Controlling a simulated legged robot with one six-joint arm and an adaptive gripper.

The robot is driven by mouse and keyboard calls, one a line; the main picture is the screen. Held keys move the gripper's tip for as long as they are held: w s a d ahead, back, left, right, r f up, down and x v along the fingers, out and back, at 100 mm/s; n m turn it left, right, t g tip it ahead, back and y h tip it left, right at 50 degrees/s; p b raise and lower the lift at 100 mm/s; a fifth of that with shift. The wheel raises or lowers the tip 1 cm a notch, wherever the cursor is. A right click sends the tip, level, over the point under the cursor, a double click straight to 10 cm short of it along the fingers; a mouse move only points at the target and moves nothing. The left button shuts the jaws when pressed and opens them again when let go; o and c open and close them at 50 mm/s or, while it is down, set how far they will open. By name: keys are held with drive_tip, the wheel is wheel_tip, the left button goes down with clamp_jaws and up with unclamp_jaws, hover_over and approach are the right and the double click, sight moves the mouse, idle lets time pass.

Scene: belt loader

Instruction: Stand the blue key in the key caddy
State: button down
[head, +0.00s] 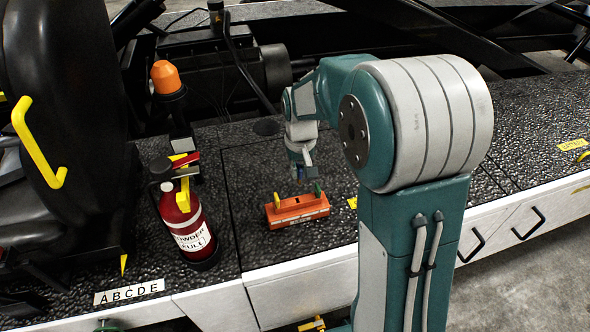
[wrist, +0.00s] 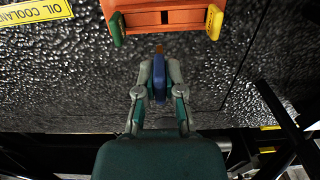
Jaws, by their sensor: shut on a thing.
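The blue key (wrist: 159,80) is held between the fingers of my gripper (wrist: 159,72), with a small brownish tip showing past the fingertips in the wrist view. In the head view my gripper (head: 301,170) hangs above the deck, just behind the key caddy. The key caddy (head: 297,211) is an orange block on the black textured deck, and it also shows at the top of the wrist view (wrist: 172,14). A green key (head: 317,189) and a yellow key (head: 276,198) stand in it near its two ends. A dark slot shows between them.
A red fire extinguisher (head: 187,222) stands left of the caddy. An orange beacon (head: 166,77) on a black post is behind it. A black seat (head: 60,120) is at far left. The deck's white front edge (head: 300,285) lies in front; the deck around the caddy is clear.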

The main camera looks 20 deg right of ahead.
sight(299, 180)
drive_tip(key=shift+s+f, duration=0.4)
drive_tip(key=shift+s, duration=0.35)
drive_tip(key=shift+d+f, duration=0.1)
drive_tip(key=shift+f, duration=0.2)
drive_tip(key=shift+a+f, duration=0.45)
drive_tip(key=shift+f, duration=0.15)
drive_tip(key=shift+a+f, duration=0.4)
drive_tip(key=shift+f, duration=0.2)
drive_tip(key=shift+d+f, duration=0.2)
drive_tip(key=shift+d, duration=0.4)
drive_tip(key=shift+a, duration=0.2)
drive_tip(key=shift+a, duration=0.2)
